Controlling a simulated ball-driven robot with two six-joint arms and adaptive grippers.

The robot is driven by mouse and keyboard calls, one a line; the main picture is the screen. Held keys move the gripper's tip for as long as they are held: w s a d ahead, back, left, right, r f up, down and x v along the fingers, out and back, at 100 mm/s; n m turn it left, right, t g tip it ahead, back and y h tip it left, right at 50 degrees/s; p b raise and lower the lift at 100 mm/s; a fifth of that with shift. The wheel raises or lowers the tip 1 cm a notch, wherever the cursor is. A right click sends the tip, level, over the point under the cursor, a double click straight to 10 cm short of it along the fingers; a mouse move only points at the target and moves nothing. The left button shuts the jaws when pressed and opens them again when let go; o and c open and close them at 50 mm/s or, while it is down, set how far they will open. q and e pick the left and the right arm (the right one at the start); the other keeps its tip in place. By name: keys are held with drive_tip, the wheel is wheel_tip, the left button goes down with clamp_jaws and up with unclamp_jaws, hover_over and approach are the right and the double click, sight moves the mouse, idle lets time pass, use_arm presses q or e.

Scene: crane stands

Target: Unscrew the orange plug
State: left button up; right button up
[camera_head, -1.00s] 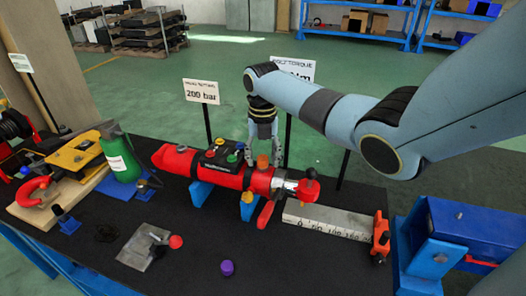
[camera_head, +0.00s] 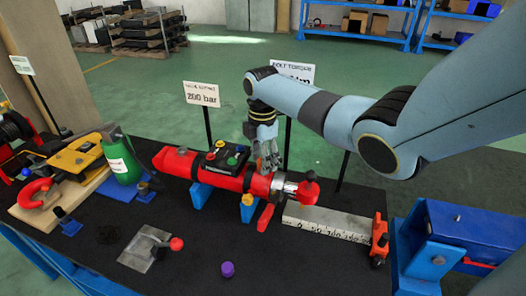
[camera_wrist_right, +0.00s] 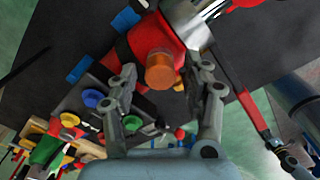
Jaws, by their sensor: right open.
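The orange plug (camera_wrist_right: 162,70) stands on the red cylinder body (camera_wrist_right: 150,38) in the right wrist view. My right gripper (camera_wrist_right: 161,66) is open, with one finger on each side of the plug in that picture and a gap to each. I cannot tell how far the fingertips reach down beside it. In the head view my right gripper (camera_head: 268,160) points down over the right part of the red cylinder (camera_head: 226,176) and largely hides the plug. My left gripper is not in view.
A black box with coloured buttons (camera_head: 223,155) sits on the cylinder just left of my right gripper. Blue supports (camera_head: 199,195) hold the cylinder. A ruler block (camera_head: 325,222) lies to the right. A purple cap (camera_head: 227,269) and a grey plate (camera_head: 145,250) lie in front.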

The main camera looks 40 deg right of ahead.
drive_tip(key=m, duration=1)
drive_tip(key=shift+c, duration=0.4)
clamp_jaws()
drive_tip(key=shift+r, duration=0.1)
drive_tip(key=n, duration=0.4)
drive_tip(key=shift+n, duration=0.4)
